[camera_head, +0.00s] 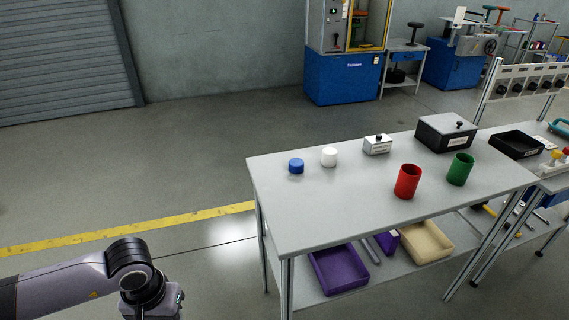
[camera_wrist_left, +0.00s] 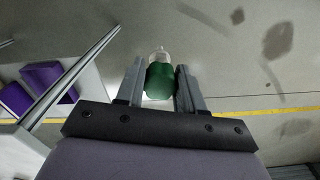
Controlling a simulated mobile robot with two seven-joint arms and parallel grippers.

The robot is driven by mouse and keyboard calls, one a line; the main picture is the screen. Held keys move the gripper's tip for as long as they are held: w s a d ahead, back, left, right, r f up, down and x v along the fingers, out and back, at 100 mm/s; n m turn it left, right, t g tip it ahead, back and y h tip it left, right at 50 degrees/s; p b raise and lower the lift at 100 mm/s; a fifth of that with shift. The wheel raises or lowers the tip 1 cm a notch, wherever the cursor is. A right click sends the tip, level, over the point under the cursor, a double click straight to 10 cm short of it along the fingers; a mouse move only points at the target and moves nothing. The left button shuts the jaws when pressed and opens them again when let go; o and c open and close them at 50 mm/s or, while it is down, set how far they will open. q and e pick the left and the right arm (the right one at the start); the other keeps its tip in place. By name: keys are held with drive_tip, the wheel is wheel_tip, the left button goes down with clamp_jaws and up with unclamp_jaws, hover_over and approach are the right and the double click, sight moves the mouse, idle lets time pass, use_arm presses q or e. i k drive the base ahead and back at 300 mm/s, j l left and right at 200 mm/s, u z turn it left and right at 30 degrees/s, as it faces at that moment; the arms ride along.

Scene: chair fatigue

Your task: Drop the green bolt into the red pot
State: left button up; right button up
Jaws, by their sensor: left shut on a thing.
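In the left wrist view my left gripper (camera_wrist_left: 159,72) is shut on the green bolt (camera_wrist_left: 160,83). The bolt has a green body, with a pale, clear-looking part showing beyond it. It is held above the floor, to the right of the table's edge in that view. In the head view my left arm comes in at the lower left, left of the table; its gripper and the bolt are outside that view. The red pot (camera_head: 407,182) stands upright on the table, open at the top. My right gripper is not in view.
The grey table (camera_head: 320,215) carries a green pot (camera_head: 460,169) right of the red one, blue (camera_head: 296,166) and white (camera_head: 329,157) caps, and small (camera_head: 377,145) and large (camera_head: 445,133) boxes. A purple bin (camera_head: 339,269) sits on the lower shelf. The table's front left is clear.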

sight(403, 194)
drive_tip(key=z, duration=1.1)
